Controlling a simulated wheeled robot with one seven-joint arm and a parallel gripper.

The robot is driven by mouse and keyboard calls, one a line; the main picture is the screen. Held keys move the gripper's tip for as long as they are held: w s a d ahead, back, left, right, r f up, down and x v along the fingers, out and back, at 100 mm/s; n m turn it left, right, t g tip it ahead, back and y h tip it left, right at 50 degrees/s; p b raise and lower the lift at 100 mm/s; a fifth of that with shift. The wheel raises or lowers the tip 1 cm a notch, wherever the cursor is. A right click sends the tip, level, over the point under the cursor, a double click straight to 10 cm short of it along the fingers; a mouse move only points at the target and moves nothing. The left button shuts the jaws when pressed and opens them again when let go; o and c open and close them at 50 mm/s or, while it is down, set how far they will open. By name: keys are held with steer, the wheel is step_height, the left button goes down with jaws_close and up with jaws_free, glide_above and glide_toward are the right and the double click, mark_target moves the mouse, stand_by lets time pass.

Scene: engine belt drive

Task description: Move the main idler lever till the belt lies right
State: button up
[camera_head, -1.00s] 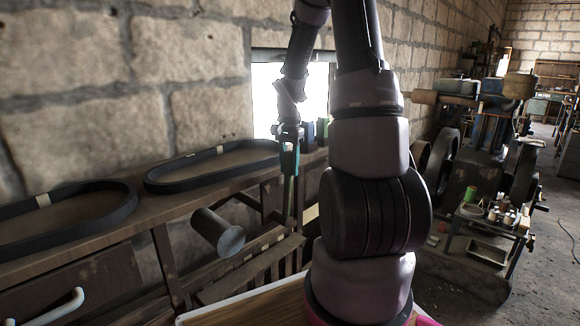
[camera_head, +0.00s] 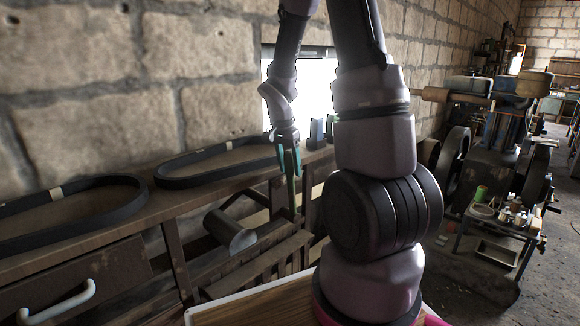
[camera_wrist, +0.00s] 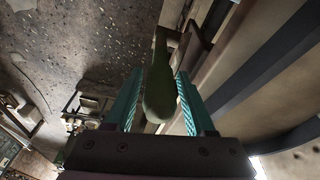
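A dark green lever with a rounded end (camera_wrist: 160,85) lies between the fingers of my gripper (camera_wrist: 161,78) in the wrist view, with narrow gaps beside it. In the head view my gripper (camera_head: 288,158) is over the bench edge, its teal fingers apart around the upper part of the upright green lever (camera_head: 291,190). The lever's lower end is hard to make out against the dark frame. Two black belt loops lie flat on the bench: the middle one (camera_head: 165,182) and the left one (camera_head: 122,213), which is cut off by the picture edge.
A grey cylinder (camera_head: 230,230) juts out below the bench top (camera_head: 170,205), left of the lever. A drawer with a white handle (camera_head: 58,305) is at lower left. A machine with wheels (camera_head: 490,150) and a small cart (camera_head: 500,225) stand at right. My arm hides the centre.

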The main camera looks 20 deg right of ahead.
stand_by(0.3)
steer(key=v, duration=1)
steer(key=shift+r, duration=0.4)
steer(key=shift+s+a+r+n+t+y, duration=0.7)
steer(key=shift+s+a+r+n+t, duration=0.5)
steer(key=shift+s+r, duration=1.45)
steer(key=shift+s+a+r+n+t+y, duration=0.8)
steer(key=shift+s+a+r+n, duration=0.95)
steer(key=shift+s, duration=1.4)
steer(key=shift+s+a+r+n+t+y, duration=0.6)
steer(key=shift+s+a+r+n+t, duration=0.4)
steer(key=shift+s+r, duration=1.85)
steer(key=shift+f, duration=0.1)
